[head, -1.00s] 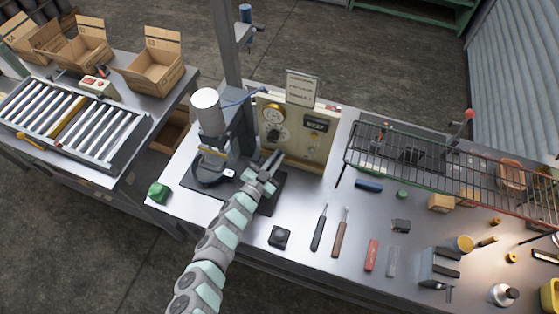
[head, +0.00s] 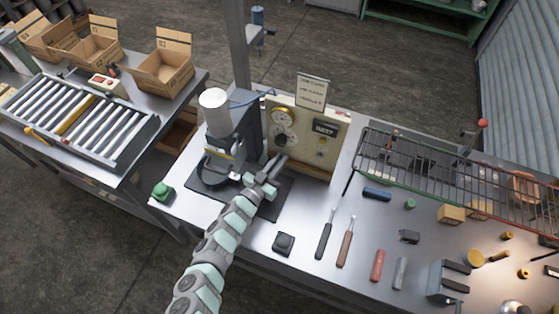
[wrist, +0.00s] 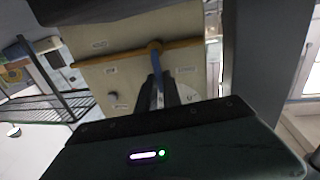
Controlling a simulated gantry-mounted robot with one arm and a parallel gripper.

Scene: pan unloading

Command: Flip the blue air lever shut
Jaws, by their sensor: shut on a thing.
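A cream control panel (head: 322,152) stands upright at the back of the bench beside a grey press. In the wrist view, a brass pipe (wrist: 118,53) crosses this panel (wrist: 125,85). The blue lever (wrist: 156,66) comes from a round fitting on the pipe and lies crosswise to it. My gripper (head: 277,162) is at the panel's lower left. In the wrist view my gripper (wrist: 160,92) has its dark fingers on either side of the lever's free end, shut on it. The lever is not distinguishable in the head view, where the gripper covers that spot.
The grey press (head: 222,140) with a white cylinder stands close left of my gripper. A wire rack (head: 440,170) is to the right. Screwdrivers (head: 325,235), a black block (head: 283,243) and other small items lie on the bench front. A roller conveyor (head: 80,120) is far left.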

